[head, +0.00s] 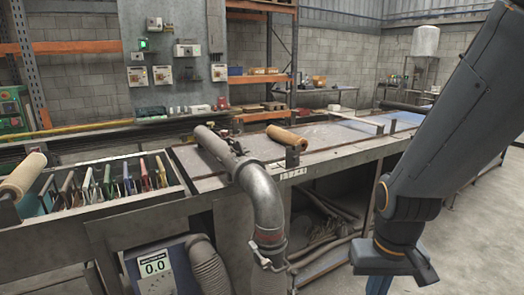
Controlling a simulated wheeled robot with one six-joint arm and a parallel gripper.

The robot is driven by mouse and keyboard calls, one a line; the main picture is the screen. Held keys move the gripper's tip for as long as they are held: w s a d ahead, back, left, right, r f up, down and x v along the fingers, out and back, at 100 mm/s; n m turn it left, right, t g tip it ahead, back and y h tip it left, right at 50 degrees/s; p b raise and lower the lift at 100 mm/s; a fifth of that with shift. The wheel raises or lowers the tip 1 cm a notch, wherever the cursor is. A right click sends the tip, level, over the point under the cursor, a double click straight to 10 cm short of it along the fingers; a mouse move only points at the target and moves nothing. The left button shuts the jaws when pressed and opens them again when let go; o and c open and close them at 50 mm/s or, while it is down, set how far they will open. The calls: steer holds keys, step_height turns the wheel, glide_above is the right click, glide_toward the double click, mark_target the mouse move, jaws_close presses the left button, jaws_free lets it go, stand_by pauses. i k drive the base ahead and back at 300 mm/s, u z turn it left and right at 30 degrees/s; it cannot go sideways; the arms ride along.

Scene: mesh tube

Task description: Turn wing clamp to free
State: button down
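A grey metal pipe (258,190) lies on the bench, bends over its front edge and points down. A clamp-like fitting with a small projecting handle (268,262) sits at its lower end, just below a dull red band (269,236). Another small fitting (237,147) sits on the pipe's upper part. I cannot tell for certain which is the wing clamp, nor how its wing is turned.
The long metal bench (335,152) runs to the back right, with a tan roller (287,137) on it. A tool rack (110,185) fills its left part. A box reading 0.0 (155,268) with a ribbed hose (208,265) stands below. Open floor (470,240) is at right.

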mark_target(237, 148)
steer(key=z, duration=0.35)
steer(key=i, duration=0.9)
steer(key=u, duration=0.45)
